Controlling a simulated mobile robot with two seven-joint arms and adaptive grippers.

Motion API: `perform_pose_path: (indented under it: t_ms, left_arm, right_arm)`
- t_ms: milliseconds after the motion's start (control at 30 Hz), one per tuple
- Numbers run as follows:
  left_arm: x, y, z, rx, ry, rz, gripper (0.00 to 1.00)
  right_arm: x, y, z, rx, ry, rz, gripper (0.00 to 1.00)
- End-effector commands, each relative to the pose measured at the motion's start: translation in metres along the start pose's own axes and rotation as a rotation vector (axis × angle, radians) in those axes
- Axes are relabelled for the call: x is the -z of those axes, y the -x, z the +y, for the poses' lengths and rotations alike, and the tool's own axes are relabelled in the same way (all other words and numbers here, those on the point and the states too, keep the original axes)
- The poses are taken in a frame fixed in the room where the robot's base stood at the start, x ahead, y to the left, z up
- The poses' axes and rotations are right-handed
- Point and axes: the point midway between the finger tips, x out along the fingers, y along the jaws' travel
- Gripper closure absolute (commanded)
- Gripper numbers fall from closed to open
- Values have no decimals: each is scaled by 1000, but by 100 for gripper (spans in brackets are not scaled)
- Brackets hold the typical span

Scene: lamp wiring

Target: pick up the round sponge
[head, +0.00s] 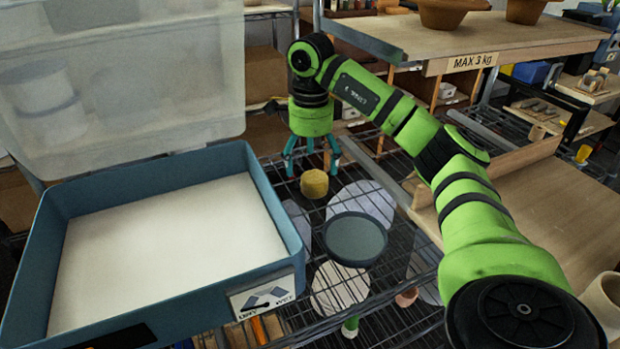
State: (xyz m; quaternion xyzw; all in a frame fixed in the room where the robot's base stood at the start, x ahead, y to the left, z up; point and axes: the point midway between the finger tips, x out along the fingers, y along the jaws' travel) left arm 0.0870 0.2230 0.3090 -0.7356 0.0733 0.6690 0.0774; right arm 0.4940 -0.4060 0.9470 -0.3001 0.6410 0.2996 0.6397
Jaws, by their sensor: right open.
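The round sponge (314,183) is a small yellow cylinder lying on the dark wire rack shelf, near the middle of the head view. My right gripper (311,168) has teal fingers and points down just behind and above the sponge. I cannot tell from this view whether the fingertips reach the sponge's sides. My left gripper is out of the picture.
A blue bin (272,212) with a white floor and a raised clear lid (120,80) stands at left. A round dark dish (355,239) is on the rack in front of the sponge. A wooden shelf marked MAX 3 kg (480,38) is at the upper right.

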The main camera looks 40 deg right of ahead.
Motion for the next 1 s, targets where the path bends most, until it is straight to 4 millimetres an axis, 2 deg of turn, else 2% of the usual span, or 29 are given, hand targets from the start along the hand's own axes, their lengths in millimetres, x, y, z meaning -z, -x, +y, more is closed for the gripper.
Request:
perform_pose_path:
  t_ms: [167,400,667,800,1000]
  left_arm:
    - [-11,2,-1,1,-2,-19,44]
    - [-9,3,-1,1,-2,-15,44]
    - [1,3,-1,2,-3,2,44]
    - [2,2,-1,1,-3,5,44]
    - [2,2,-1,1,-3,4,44]
  right_arm:
    - [6,-23,0,-2,-1,3,12]
    - [8,-53,0,0,1,1,12]
    - [8,-56,0,1,0,-2,12]
    - [8,-56,0,1,0,-2,61]
    - [8,-56,0,0,0,-1,63]
